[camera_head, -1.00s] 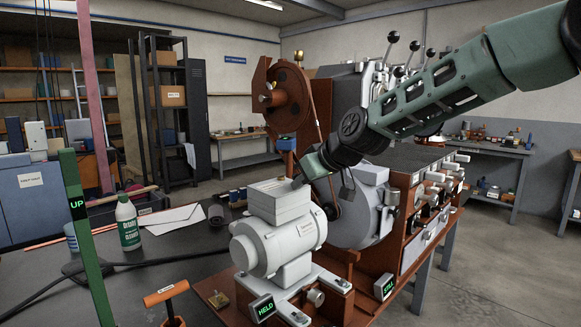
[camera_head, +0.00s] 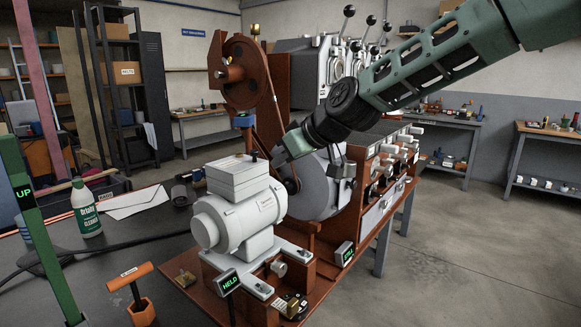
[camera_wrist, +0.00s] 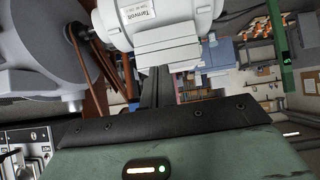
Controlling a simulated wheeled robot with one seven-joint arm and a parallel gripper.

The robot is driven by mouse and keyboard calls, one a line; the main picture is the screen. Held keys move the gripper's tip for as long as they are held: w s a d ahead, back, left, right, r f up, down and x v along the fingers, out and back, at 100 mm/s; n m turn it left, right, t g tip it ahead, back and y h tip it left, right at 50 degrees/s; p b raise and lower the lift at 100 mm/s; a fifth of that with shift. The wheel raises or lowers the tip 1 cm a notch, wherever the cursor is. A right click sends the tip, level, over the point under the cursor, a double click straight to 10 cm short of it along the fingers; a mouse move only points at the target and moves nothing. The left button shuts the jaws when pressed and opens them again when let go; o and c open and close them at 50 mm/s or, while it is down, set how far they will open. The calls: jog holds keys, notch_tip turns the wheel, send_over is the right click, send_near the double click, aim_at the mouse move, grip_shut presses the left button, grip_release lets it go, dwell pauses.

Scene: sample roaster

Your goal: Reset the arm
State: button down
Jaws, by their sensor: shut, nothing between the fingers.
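My arm reaches in from the upper right in the head view. My gripper (camera_head: 280,157) is shut and empty, beside the top box of the grey motor (camera_head: 232,215) and in front of the round grey drum (camera_head: 312,190). Whether it touches either is not clear. In the wrist view, the dark closed fingers (camera_wrist: 156,88) point toward the motor (camera_wrist: 160,22), whose label is partly readable. The drum also shows at the left of the wrist view (camera_wrist: 38,70).
The brown roaster stand carries a display reading HELD (camera_head: 228,282) and another reading STILL (camera_head: 344,254). A green post (camera_head: 32,215) marked UP, a cleaner bottle (camera_head: 85,209) and an orange-handled tool (camera_head: 135,290) are at left. Open floor (camera_head: 470,250) lies at right.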

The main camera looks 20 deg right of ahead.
jog(key=shift+s+d+f, duration=0.2)
jog(key=shift+s+d, duration=0.1)
jog(key=shift+s, duration=0.15)
jog(key=shift+s+d+f, duration=0.15)
jog(key=shift+s+d, duration=0.15)
jog(key=shift+s, duration=0.15)
jog(key=s+a+f+n+g+h+p, duration=0.1)
jog(key=s+a+f+g+p, duration=0.15)
jog(key=s+a, duration=0.4)
jog(key=s+a+f+g+p, duration=0.1)
jog(key=s+a+f+g, duration=0.25)
jog(key=s, duration=0.65)
jog(key=s+d+g+h+p, duration=0.1)
jog(key=s+d+h, duration=0.1)
jog(key=s, duration=0.7)
jog(key=s+d+f+g+h+p, duration=0.1)
jog(key=s+d, duration=0.1)
jog(key=s, duration=0.7)
jog(key=shift+s+f+g+h, duration=0.3)
jog(key=shift+s+h, duration=0.05)
jog(key=shift+h, duration=0.05)
jog(key=shift+d, duration=0.1)
